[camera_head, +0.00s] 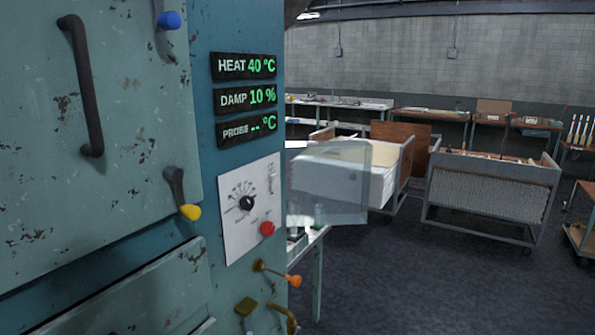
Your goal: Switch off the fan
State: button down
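A teal, chipped oven-like cabinet (150,260) fills the left side. No fan is visible, and I cannot tell which control belongs to one. A white control plate (236,232) on the cabinet bears a black dial knob (246,203) with markings too small to read. A red knob (267,229) sits at the plate's lower right. Other controls are a yellow-tipped lever (189,211) pointing down, an orange-tipped lever (293,280) pointing right, and a blue knob (169,20). My gripper is not in view.
A translucent panel (348,185) stands right of the cabinet. Wheeled carts (490,190) and benches stand behind. Dark floor (440,285) is clear at lower right.

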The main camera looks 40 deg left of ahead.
aim_at(273, 177)
jog(key=z, duration=0.05)
jog(key=i, duration=1.35)
jog(key=u, duration=3.4)
jog(key=i, duration=0.1)
jog(key=z, duration=0.15)
